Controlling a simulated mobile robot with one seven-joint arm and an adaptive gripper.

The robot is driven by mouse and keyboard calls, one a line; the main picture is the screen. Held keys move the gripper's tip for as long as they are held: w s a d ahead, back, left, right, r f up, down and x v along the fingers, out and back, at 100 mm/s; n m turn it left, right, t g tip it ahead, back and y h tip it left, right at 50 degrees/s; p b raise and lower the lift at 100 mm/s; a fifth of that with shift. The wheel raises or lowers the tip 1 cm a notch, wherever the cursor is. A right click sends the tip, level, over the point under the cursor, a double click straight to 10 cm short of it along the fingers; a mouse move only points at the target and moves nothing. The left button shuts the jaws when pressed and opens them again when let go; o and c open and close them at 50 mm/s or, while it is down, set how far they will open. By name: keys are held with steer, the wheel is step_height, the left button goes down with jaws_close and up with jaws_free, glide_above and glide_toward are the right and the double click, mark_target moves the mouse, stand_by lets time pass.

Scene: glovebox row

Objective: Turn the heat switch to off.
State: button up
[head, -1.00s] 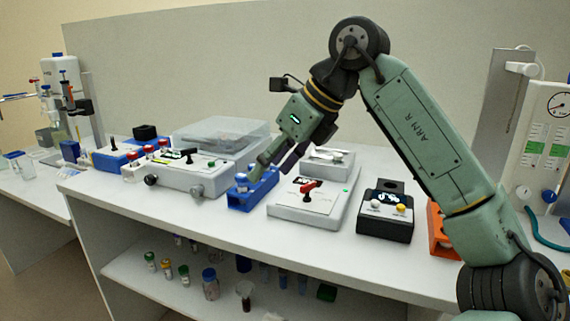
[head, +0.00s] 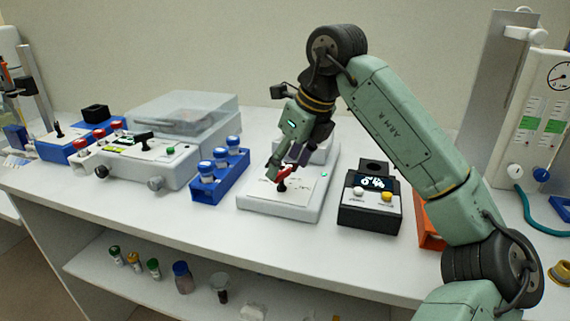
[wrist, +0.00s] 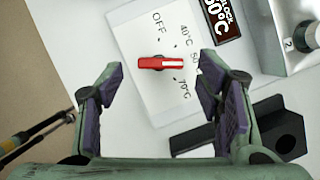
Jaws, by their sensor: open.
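The heat switch is a red handle (head: 284,173) on a white block heater (head: 268,212). In the wrist view the red handle (wrist: 160,63) lies crosswise. Its white line runs towards the right, to the side with the 40, 50 and 70 °C marks. The OFF mark (wrist: 159,23) is above it. My gripper (head: 288,160) is just above the switch, pointing down. In the wrist view my gripper (wrist: 158,78) is open, with purple-padded fingers on either side of and slightly below the handle, apart from it.
A black display box (head: 370,212) with two knobs stands right of the heater. A blue rack (head: 222,182) of capped tubes stands on its left, and a grey device (head: 148,165) with a black lever is further left. An orange holder (head: 430,228) is partly behind my arm.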

steer(key=shift+x, duration=0.95)
steer(key=c, duration=1.2)
steer(key=shift+o, duration=0.2)
steer(key=shift+r+n, duration=0.1)
steer(key=shift+n, duration=0.4)
steer(key=n+p, duration=0.1)
steer(key=n+g, duration=0.1)
steer(key=n, duration=0.1)
steer(key=shift+w+n+y+p, duration=0.2)
steer(key=shift+n+y+p, duration=0.1)
steer(key=shift+y+p, duration=0.1)
steer(key=shift+w+n+g+p, duration=0.15)
steer(key=shift+n+g+p, duration=0.8)
steer(key=shift+n, duration=1.15)
